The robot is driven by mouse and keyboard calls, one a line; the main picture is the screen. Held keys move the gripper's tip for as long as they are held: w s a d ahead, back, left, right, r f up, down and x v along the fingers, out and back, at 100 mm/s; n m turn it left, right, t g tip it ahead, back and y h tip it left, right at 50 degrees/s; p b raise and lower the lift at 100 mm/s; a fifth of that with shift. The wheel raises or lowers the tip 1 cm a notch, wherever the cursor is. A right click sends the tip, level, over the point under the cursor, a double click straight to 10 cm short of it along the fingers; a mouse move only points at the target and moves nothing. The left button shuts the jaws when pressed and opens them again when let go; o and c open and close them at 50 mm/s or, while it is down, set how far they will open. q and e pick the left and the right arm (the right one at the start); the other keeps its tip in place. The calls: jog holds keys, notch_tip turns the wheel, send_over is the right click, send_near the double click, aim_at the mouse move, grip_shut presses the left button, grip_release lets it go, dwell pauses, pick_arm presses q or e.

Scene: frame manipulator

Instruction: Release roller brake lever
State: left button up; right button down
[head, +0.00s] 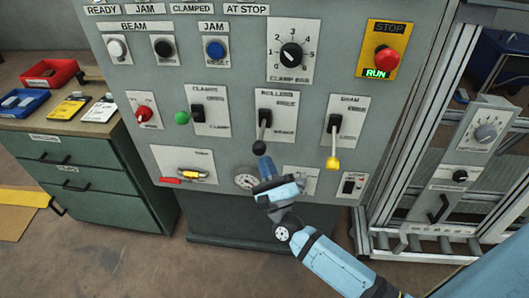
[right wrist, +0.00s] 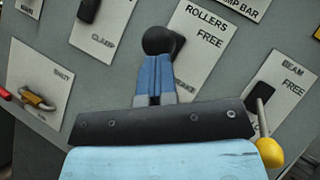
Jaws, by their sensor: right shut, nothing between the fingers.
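The roller brake lever (head: 259,147) has a black ball knob and hangs downward on its white ROLLERS plate (head: 284,97) in the head view. FREE is printed at the top of that plate, and the lower label is partly covered. My right gripper (head: 264,163) is shut, its blue fingers together, just below the knob. In the right wrist view the fingertips (right wrist: 155,62) reach up to the black knob (right wrist: 158,41); they look very close to it, but I cannot tell whether they touch. Nothing is held. My left gripper is not in view.
The yellow-knobbed BEAM lever (head: 332,163) is to the right, and the clamps lever (head: 182,118) with a green knob is to the left. A green drawer cabinet (head: 85,180) stands at left.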

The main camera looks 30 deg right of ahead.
notch_tip(320, 180, up, 6)
jog(key=m+g+h+p, duration=0.1)
jog(key=m+g+p, duration=0.25)
jog(key=p, duration=0.55)
pick_arm(q)
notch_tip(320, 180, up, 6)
jog(key=b, duration=0.2)
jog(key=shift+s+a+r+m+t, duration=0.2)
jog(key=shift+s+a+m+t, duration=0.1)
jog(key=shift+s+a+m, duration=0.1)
pick_arm(e)
jog(key=v, duration=0.7)
jog(key=shift+s+n, duration=0.35)
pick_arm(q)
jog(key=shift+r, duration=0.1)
pick_arm(e)
jog(key=shift+a+f+g, duration=0.1)
jog(key=shift+g, duration=0.15)
